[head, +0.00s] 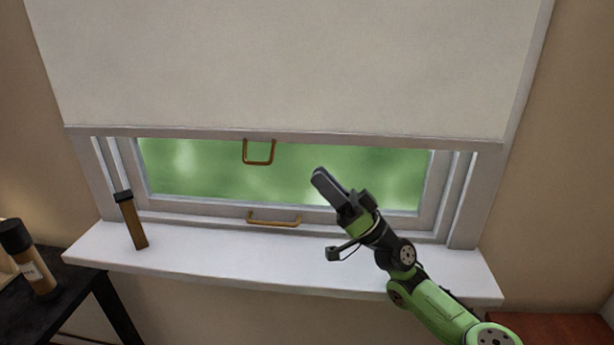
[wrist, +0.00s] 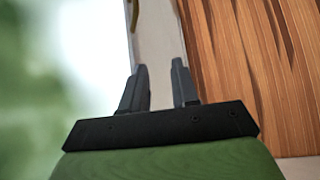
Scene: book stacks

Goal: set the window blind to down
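The cream window blind (head: 290,65) hangs over the upper part of the window and leaves a strip of glass bare below it. A brass U-shaped pull (head: 259,158) hangs from its bottom bar. My gripper (head: 319,175) is in front of the glass, to the right of the pull and slightly lower, apart from it in the picture. In the wrist view my gripper (wrist: 159,66) has its two fingers apart with nothing between them. A brass piece at the top edge there is cut off, and I cannot tell which handle it is.
A second brass handle (head: 274,220) is on the lower window frame. The white sill (head: 230,258) is mostly clear, with a brown dark-topped object (head: 132,222) standing at its left. A bottle (head: 35,262) stands on a dark table (head: 55,310) at lower left.

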